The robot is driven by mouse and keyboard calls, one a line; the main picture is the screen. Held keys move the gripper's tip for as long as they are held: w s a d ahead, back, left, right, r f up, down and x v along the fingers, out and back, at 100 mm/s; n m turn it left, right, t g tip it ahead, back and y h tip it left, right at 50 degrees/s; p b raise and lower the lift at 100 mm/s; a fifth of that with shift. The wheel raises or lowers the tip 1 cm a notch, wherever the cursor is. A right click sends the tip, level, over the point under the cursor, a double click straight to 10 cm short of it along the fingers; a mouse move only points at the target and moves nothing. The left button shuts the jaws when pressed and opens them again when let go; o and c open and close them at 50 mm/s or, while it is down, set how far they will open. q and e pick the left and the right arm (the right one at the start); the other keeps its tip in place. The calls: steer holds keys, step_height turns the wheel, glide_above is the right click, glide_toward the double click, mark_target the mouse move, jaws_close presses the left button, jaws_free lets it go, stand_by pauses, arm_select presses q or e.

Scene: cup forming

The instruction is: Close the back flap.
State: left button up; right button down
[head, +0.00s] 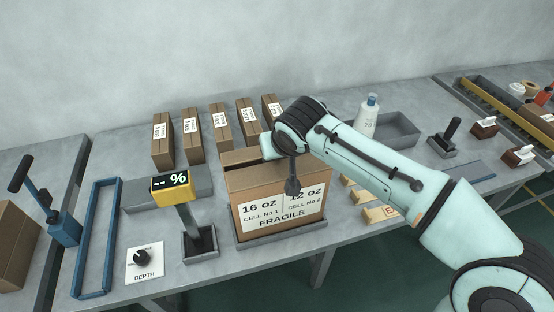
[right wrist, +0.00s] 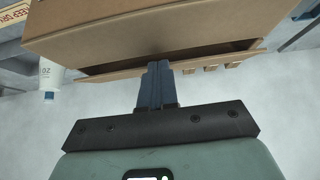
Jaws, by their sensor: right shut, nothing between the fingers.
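The open cardboard carton (head: 275,188) stands in a grey tray in the head view, its front labelled 16 oz, 12 oz and FRAGILE. Its back flap (head: 240,156) shows as a strip along the far top edge, partly hidden by my right arm. My right gripper is at the carton's back side; its fingers are hidden in the head view. In the right wrist view my right gripper (right wrist: 157,68) is shut and empty, its fingertips overlapping the flap's edge (right wrist: 238,55); I cannot tell whether they touch. A dark gap shows between flap and carton. My left gripper is not in view.
Several small labelled boxes (head: 191,135) stand behind the carton. A yellow percent display (head: 171,187) and a depth dial (head: 141,258) are to its left. A white bottle (head: 367,116) and a grey bin (head: 392,128) stand behind my arm.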

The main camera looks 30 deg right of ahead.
steer(key=shift+s+f+t+b, duration=0.15)
steer(key=shift+f+t+b, duration=0.15)
steer(key=shift+b, duration=0.45)
steer(key=shift+r, duration=0.3)
